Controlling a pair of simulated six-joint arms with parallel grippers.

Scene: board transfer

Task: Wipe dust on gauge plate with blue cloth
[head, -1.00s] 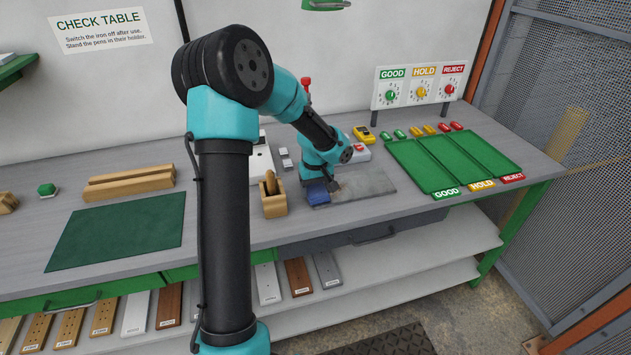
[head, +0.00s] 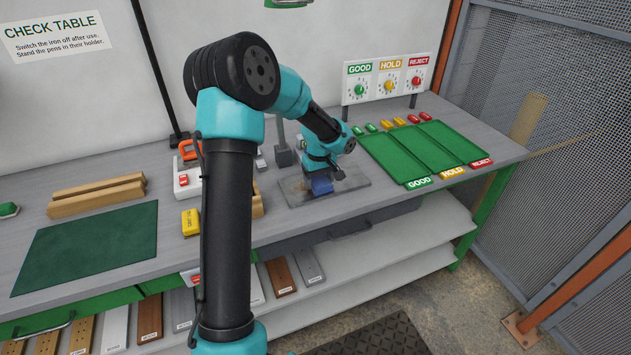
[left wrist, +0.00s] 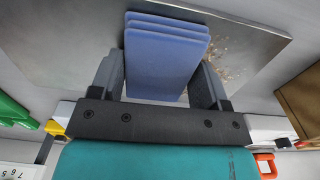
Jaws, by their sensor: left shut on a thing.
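The gauge plate (head: 350,186) is a flat grey metal slab on the bench, left of the green trays in the head view. The blue cloth (head: 321,186) is a folded pad over the middle of the plate. My left gripper (head: 319,176) is shut on the cloth and points down. In the left wrist view the cloth (left wrist: 165,58) sits between the two fingers, against or just above the plate (left wrist: 65,35); contact is not clear. Brownish dust (left wrist: 232,62) lies on the plate to the right of the cloth there. My right gripper is not in view.
Green trays (head: 412,152) marked GOOD, HOLD and REJECT lie right of the plate. A yellow device (head: 190,222) and wooden bars (head: 96,198) are to the left. My left arm hides part of the bench. The front bench edge runs close before the plate.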

